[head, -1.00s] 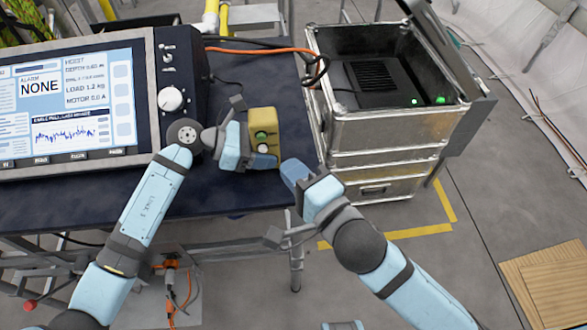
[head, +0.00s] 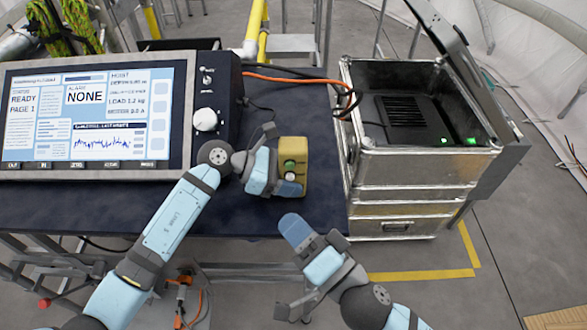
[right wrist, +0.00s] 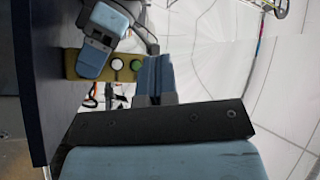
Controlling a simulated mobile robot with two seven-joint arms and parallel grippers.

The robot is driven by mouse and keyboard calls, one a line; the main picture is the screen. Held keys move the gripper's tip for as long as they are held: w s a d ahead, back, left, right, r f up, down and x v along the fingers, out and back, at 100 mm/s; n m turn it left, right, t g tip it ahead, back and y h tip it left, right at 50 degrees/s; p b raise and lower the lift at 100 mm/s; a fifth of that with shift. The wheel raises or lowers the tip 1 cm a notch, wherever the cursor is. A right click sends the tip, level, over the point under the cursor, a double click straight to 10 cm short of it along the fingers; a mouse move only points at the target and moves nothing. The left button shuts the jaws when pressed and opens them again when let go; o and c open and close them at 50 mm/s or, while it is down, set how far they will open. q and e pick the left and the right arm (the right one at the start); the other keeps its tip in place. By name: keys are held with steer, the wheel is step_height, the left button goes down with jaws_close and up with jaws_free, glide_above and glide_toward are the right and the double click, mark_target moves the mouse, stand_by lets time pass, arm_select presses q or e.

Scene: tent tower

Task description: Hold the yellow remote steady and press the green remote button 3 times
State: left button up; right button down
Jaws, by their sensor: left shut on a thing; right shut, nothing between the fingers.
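The yellow remote (head: 301,155) is held over the front part of the dark table by my left gripper (head: 284,183), which is shut on it. My right gripper (head: 296,229) is shut and empty, apart from the remote and nearer the front, off the table edge. In the right wrist view, the yellow remote (right wrist: 75,63) shows with its white button (right wrist: 117,64) and green button (right wrist: 136,65). My right fingers (right wrist: 154,76) appear close beside the green button there; the depth gap is unclear.
A display console (head: 90,115) with a knob stands on the table (head: 310,110) at the left. An open metal case (head: 415,165) with green lights stands right of the table. An orange cable (head: 290,79) runs between them. Open floor lies at the front right.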

mark_target(290, 166)
steer(key=shift+s+a+f+n+y, duration=0.1)
steer(key=shift+s+a+n+y, duration=0.25)
steer(key=shift+n, duration=0.25)
steer(key=shift+w, duration=0.1)
steer(key=w, duration=0.8)
steer(key=shift+w, duration=0.4)
steer(key=shift+w+d, duration=0.1)
steer(key=shift+w, duration=0.05)
stand_by(1.4)
steer(key=shift+w, duration=0.25)
